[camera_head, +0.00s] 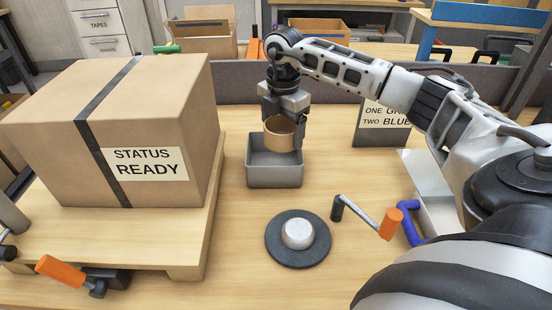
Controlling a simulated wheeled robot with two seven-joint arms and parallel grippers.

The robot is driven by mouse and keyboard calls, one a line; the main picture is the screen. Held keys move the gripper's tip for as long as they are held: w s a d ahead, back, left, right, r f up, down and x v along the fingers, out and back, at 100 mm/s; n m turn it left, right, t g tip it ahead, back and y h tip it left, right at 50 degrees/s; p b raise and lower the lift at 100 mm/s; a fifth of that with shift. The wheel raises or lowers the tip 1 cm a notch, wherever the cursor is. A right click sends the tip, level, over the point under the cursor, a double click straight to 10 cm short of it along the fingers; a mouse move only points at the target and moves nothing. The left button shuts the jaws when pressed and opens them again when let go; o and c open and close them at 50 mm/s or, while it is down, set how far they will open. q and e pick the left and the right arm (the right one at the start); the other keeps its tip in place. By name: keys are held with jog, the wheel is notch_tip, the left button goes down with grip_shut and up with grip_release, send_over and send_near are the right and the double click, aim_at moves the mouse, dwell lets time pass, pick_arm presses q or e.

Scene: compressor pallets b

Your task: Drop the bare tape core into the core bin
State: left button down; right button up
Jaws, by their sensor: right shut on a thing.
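The bare tape core (279,138) is a tan cardboard ring. My right gripper (284,118) points down and is shut on it. The core bin (275,174) is a small grey open box on the wooden table. The core is held above the bin, at about its far rim in the picture. From this view I cannot tell whether its lower edge is inside the opening. My left gripper is not clearly in view; only dark and grey parts show at the left edge.
A large taped carton (165,110) labelled STATUS READY stands on a wooden pallet (190,245) at left. A dark round base with a pale hub (298,234) lies in front of the bin. A tool with an orange handle (390,222) lies right of it. A sign (380,130) stands behind my right arm.

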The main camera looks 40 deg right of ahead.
notch_tip(320, 180, down, 3)
jog(key=shift+w+r+b, duration=0.1)
jog(key=shift+b, duration=0.75)
jog(key=shift+f+b, duration=0.3)
jog(key=shift+f, duration=0.1)
pick_arm(q)
jog(key=shift+w+d+f, duration=0.4)
pick_arm(e)
jog(key=o, duration=0.9)
jog(key=shift+o, duration=0.2)
pick_arm(q)
jog(key=shift+a, duration=0.1)
jog(key=shift+f, duration=0.1)
